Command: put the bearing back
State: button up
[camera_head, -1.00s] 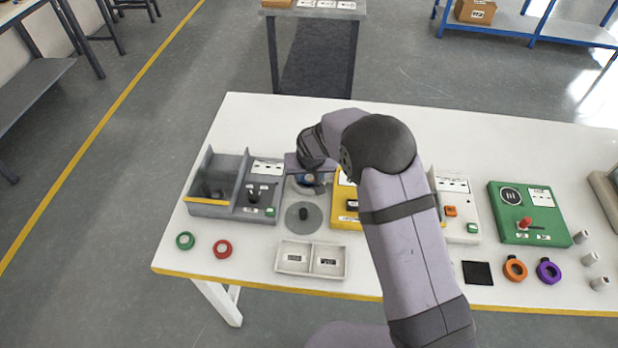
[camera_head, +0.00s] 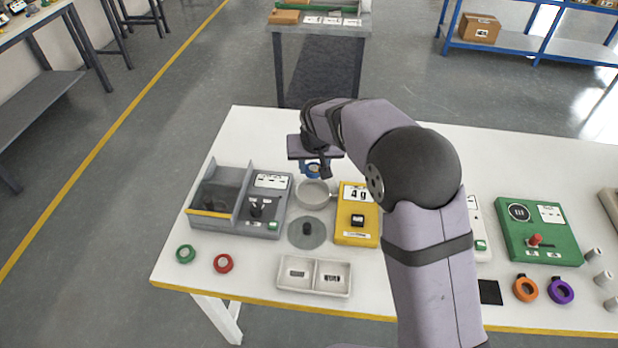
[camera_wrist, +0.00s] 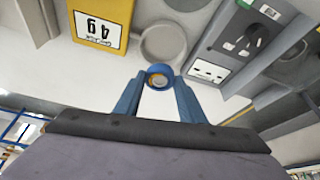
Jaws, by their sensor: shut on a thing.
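The bearing (camera_wrist: 159,77) is a small blue ring with a grey and brass-coloured centre, held between my blue fingertips in the wrist view. In the head view the blue of the bearing and fingertips (camera_head: 313,171) shows just behind a shallow round grey dish (camera_head: 313,193). My gripper (camera_wrist: 158,80) is shut on the bearing and appears above the table, apart from the dish. The dish also shows in the wrist view (camera_wrist: 164,43), and it looks empty. My wrist hides part of the gripper in the head view.
A yellow scale (camera_head: 357,213) stands right of the dish, a grey machine (camera_head: 240,202) left. A grey disc with a black knob (camera_head: 306,232) and a two-part tray (camera_head: 315,277) lie in front. Green (camera_head: 185,254) and red rings (camera_head: 223,263) lie front left. The back left table is clear.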

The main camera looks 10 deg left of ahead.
jog(key=shift+a, duration=0.1)
jog(key=shift+s+a, duration=0.15)
jog(key=shift+a, duration=0.2)
jog(key=s+a+r+n, duration=0.1)
jog(key=a+r, duration=0.2)
jog(key=a, duration=0.1)
jog(key=s+a+f+n+g+y, duration=0.2)
jog(key=s+a+n+g, duration=0.1)
jog(key=s+n, duration=0.7)
jog(key=s+a+f+n+g+y, duration=0.1)
jog(key=s+a+n+g+y, duration=0.1)
jog(key=s+n, duration=0.7)
jog(key=shift+s+a+f+m, duration=0.1)
jog(key=shift+s+f+m, duration=0.3)
jog(key=shift+f, duration=1.3)
jog(key=shift+s+f+m, duration=0.25)
jog(key=shift+s+f, duration=0.15)
jog(key=shift+f, duration=1.35)
jog(key=shift+s+a+f+m, duration=0.1)
jog(key=shift+s+f+m, duration=0.3)
jog(key=shift+f, duration=1.3)
jog(key=shift+f, duration=0.15)
